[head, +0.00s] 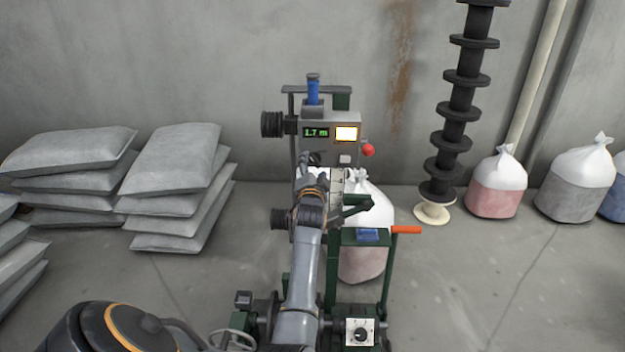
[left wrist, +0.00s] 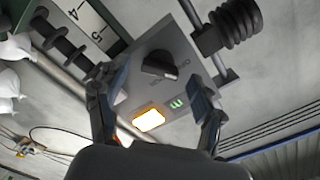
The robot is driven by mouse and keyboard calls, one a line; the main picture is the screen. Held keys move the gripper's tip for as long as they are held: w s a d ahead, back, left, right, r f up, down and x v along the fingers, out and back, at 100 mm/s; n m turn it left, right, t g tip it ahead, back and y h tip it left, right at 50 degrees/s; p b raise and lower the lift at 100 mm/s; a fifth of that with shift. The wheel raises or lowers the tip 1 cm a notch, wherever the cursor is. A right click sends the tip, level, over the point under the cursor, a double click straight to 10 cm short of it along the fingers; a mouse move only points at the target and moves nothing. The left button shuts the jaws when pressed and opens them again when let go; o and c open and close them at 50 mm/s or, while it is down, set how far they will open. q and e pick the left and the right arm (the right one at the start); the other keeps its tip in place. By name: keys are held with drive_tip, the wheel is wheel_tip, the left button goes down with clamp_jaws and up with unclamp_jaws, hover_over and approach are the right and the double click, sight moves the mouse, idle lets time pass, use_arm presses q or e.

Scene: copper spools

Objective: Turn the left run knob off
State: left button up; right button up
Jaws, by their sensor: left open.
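Another dark knob on a white plate (head: 360,333) is low on the machine. My right gripper is not in view.
The panel has a green display (head: 316,132), a lit yellow button (head: 346,134) and a red ball (head: 368,150). An orange handle (head: 406,229) sticks out right. Stacked grey sacks (head: 175,170) lie left. Tied bags (head: 497,185) stand right.

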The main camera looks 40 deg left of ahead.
use_arm(q)
drive_tip(key=v, duration=1.1)
